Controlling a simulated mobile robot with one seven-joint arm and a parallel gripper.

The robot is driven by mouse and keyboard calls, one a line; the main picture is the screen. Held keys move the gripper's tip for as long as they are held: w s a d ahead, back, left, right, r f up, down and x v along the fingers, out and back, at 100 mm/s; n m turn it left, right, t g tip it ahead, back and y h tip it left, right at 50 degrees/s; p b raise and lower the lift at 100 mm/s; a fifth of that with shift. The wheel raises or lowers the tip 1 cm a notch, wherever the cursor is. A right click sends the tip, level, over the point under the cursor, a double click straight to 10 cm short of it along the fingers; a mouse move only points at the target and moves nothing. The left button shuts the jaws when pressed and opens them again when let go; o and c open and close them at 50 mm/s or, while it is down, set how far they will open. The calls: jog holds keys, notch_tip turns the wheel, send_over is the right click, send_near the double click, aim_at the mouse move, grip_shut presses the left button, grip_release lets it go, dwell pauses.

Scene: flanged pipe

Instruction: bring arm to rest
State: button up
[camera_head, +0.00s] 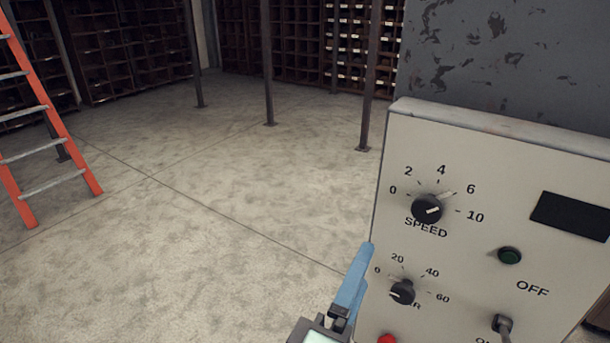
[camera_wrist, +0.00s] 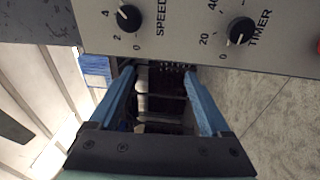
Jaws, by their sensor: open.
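My gripper (camera_head: 352,280) shows at the bottom centre of the head view, just left of a control panel (camera_head: 480,160). One blue finger points up and partly overlaps the panel's left edge; most of the arm is out of frame. In the wrist view my gripper (camera_wrist: 158,72) has its two blue fingers well apart, with nothing held between them. The panel (camera_wrist: 190,52) is at the top of that view, close to the fingertips. I cannot tell whether a finger touches it.
The panel carries a speed knob (camera_head: 427,209), a timer knob (camera_head: 402,292), a green button (camera_head: 509,256), a red button (camera_head: 387,339) and a toggle switch (camera_head: 502,325). An orange ladder (camera_head: 50,130) stands left. Posts and shelves (camera_head: 130,45) are behind. The floor (camera_head: 200,210) between is clear.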

notch_tip(320, 180, up, 14)
jog(key=w+a+m+t+y, duration=0.2)
jog(key=m+t, duration=0.1)
jog(key=m, duration=0.3)
jog(key=s+a+r+m+t+y, duration=0.2)
jog(key=s+r+m+t+y, duration=0.1)
jog(key=r, duration=0.7)
jog(key=s+a+r+m+t+y, duration=0.3)
jog(key=s+r, duration=0.3)
jog(key=r, duration=0.5)
jog(key=shift+r+t+y, duration=0.3)
jog(key=shift+t+y, duration=0.2)
jog(key=shift+t, duration=0.3)
jog(key=shift+a, duration=0.1)
jog(key=shift+c, duration=0.3)
